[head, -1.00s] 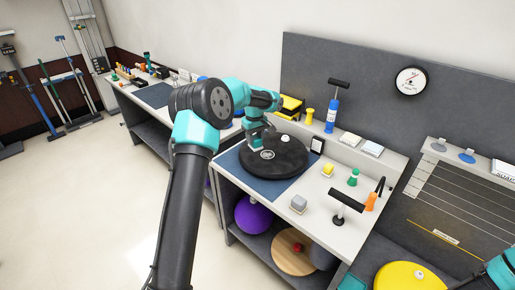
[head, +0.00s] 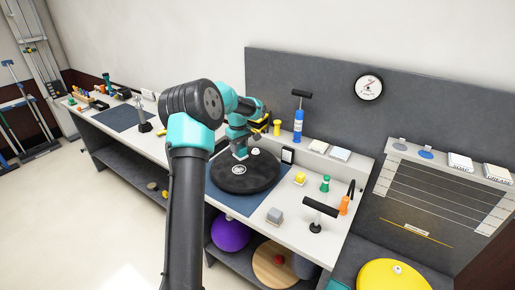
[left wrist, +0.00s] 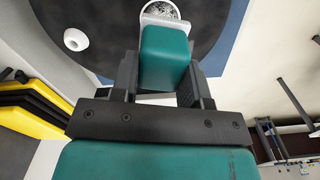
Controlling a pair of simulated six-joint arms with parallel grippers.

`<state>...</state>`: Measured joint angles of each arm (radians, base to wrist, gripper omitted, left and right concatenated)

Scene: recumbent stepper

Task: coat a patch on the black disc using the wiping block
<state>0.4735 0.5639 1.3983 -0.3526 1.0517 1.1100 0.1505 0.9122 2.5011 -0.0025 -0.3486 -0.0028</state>
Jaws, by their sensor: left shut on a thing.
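The black disc (head: 262,179) lies flat on a blue mat (head: 288,196) on the bench, with a pale round emblem (head: 239,169) on its top. A small white knob (head: 255,151) stands near its back edge. My left gripper (head: 238,146) is over the disc's back left part, pointing down. In the left wrist view, my left gripper (left wrist: 160,85) is shut on the teal wiping block (left wrist: 165,52). The block's far end is by the emblem (left wrist: 163,10). The block's underside is hidden, so I cannot tell whether it touches the disc. My right gripper is out of view.
A blue bottle with a black T-handle (head: 298,122) and a yellow piece (head: 277,128) stand behind the disc. A grey block (head: 274,216), green piece (head: 325,184), orange piece (head: 344,205) and black T-handle (head: 319,210) stand to the right. Yellow stacked items (left wrist: 35,112) are close to my left wrist.

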